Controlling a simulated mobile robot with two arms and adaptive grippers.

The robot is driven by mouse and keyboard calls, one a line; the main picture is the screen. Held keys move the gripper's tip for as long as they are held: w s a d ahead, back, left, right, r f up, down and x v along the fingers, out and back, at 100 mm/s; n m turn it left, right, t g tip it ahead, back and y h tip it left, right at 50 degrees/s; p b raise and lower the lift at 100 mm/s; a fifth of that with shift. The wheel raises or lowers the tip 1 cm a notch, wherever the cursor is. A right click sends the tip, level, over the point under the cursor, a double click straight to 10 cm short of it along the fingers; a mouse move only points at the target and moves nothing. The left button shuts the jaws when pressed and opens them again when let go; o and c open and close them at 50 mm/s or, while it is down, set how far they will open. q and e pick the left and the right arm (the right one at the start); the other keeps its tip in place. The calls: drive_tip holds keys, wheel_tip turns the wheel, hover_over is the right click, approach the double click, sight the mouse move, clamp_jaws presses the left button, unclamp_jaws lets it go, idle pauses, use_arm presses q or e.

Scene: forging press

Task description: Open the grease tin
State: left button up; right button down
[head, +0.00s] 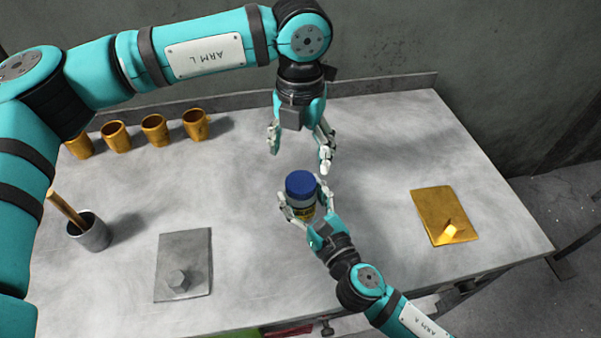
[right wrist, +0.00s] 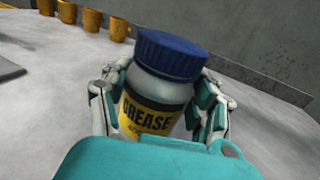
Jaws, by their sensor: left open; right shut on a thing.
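The grease tin (head: 303,206) is a pale jar with a yellow label and a blue lid (head: 300,184), standing near the middle of the table. In the right wrist view the tin (right wrist: 155,103) shows the word GREASE, and its blue lid (right wrist: 171,53) is on top. My right gripper (head: 302,206) is shut around the tin's body, with one finger on each side below the lid. My left gripper (head: 299,158) is open and empty, pointing down behind and above the lid, apart from it.
Several brass cups (head: 154,129) stand along the back left. A grey pot (head: 90,232) holds a wooden handle. A grey plate (head: 184,258) with a hex piece lies front left, and a brass plate (head: 441,212) with a small block lies right. Table between is clear.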

sight(300, 181)
use_arm(q)
drive_tip(key=m, duration=1.8)
drive_tip(key=shift+m, duration=0.4)
drive_tip(key=m, duration=1.9)
drive_tip(key=shift+m, duration=0.4)
drive_tip(key=shift+f, duration=0.6)
wheel_tip(300, 181, down, 7)
drive_tip(key=shift+r, duration=0.1)
